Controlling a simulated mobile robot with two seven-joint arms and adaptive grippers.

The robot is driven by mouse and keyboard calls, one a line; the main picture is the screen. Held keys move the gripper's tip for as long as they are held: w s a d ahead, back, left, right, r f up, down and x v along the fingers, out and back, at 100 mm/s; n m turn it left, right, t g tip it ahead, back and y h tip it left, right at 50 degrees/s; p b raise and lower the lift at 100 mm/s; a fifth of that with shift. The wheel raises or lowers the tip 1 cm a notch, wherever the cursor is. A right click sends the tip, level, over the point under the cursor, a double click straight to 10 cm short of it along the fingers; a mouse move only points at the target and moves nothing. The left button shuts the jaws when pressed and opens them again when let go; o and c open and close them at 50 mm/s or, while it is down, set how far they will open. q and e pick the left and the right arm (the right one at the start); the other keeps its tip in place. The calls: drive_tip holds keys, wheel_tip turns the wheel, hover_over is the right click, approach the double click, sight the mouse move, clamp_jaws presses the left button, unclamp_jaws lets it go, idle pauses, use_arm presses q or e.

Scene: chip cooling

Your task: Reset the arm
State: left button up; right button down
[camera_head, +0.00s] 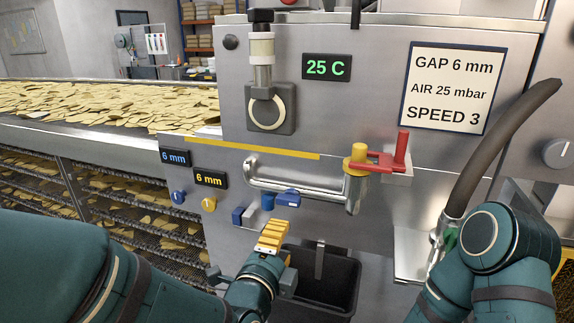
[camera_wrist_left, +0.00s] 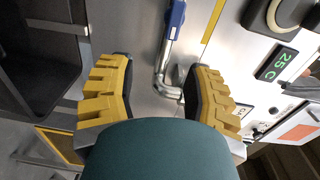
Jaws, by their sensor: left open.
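My left gripper (camera_head: 271,236) has yellow ridged fingers and is in front of the machine's lower panel, below the bent metal pipe handle (camera_head: 300,190). In the left wrist view its fingers (camera_wrist_left: 160,85) are spread wide with nothing between them. Beyond them, apart from the fingers, the metal pipe (camera_wrist_left: 163,72) and a blue grip (camera_wrist_left: 175,18) show. My right arm (camera_head: 500,245) comes in at the right, bent near the lower end of a brown hose (camera_head: 505,145). Its fingers are not visible.
Blue blocks (camera_head: 243,215) are on the panel. A chip conveyor (camera_head: 100,125) runs at left.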

use_arm(q)
drive_tip(key=s+a+f+n+g+y, duration=0.1)
drive_tip(key=a+f+n+g, duration=0.2)
drive_tip(key=f, duration=0.5)
drive_tip(key=a+f+n+g+y, duration=0.15)
drive_tip(key=f+n, duration=0.25)
drive_tip(key=f, duration=0.4)
drive_tip(key=s+a+f+n+g, duration=0.15)
drive_tip(key=f+n+g, duration=0.25)
drive_tip(key=f, duration=0.4)
drive_tip(key=s+a+f+n+g, duration=0.2)
drive_tip(key=s+f+n+g, duration=0.4)
drive_tip(key=s+f+n, duration=0.5)
drive_tip(key=shift+s+f+n+g+h, duration=0.35)
drive_tip(key=shift+f+n+h, duration=0.1)
drive_tip(key=shift+f, duration=1)
